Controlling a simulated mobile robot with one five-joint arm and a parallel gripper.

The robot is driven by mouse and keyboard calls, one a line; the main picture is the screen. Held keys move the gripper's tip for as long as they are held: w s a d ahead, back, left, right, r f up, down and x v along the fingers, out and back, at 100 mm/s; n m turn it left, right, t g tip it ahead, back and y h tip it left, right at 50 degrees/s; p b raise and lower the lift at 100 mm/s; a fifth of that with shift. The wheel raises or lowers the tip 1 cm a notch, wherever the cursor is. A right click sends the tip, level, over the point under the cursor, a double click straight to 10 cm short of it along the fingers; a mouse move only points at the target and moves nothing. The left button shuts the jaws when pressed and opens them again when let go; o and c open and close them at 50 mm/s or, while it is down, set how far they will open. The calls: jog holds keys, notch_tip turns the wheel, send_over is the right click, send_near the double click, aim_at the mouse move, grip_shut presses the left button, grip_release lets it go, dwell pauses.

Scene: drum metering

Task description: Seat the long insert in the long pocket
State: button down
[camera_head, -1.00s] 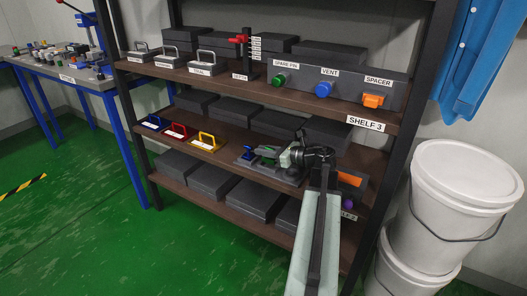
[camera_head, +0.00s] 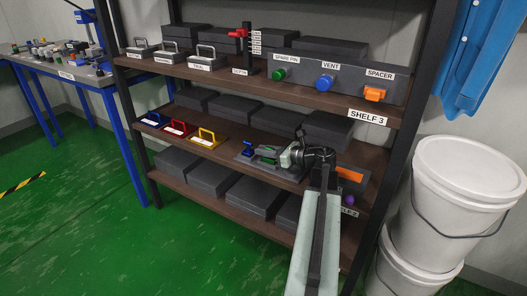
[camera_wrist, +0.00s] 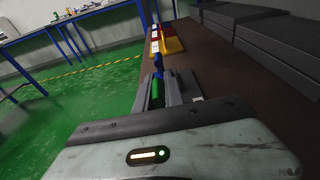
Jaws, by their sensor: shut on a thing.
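My gripper (camera_head: 287,157) is at the middle shelf, over the right end of a grey fixture (camera_head: 243,159). A green piece (camera_head: 266,149) shows at the jaws, and my gripper appears shut on it; I take it to be the long insert. The green piece also shows in the wrist view (camera_wrist: 156,93), low between grey fixture parts. A small blue piece (camera_head: 249,149) stands on the fixture, left of the green one. The long pocket cannot be made out, and whether the green piece is in it or above it is unclear.
Blue, red and yellow handled plates (camera_head: 205,140) lie left of the fixture. An orange piece (camera_head: 350,175) is right of my gripper. Dark boxes (camera_head: 328,130) stand behind. A shelf post (camera_head: 388,150) and white buckets (camera_head: 463,190) are at right.

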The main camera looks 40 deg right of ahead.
jog(key=shift+f+b, duration=0.3)
jog(key=shift+f, duration=0.1)
jog(key=c, duration=1.4)
grip_release()
jog(key=shift+o, duration=0.2)
notch_tip(320, 180, up, 10)
jog(key=f+p, duration=0.1)
jog(key=p, duration=0.9)
jog(key=w+a+n+g+y+b, duration=0.1)
jog(key=w+a+n+y, duration=0.1)
jog(key=a, duration=0.8)
jog(key=w+a+f+n+g+y+b, duration=0.1)
jog(key=w+a, duration=0.4)
jog(key=a, duration=0.6)
jog(key=w+a+f+n+g+y+b, duration=0.1)
jog(key=w+a+n+y, duration=0.1)
jog(key=a, duration=0.8)
jog(key=shift+w+a+n+g+y, duration=0.3)
jog(key=shift+w+a+y, duration=0.05)
jog(key=shift+w+y, duration=0.55)
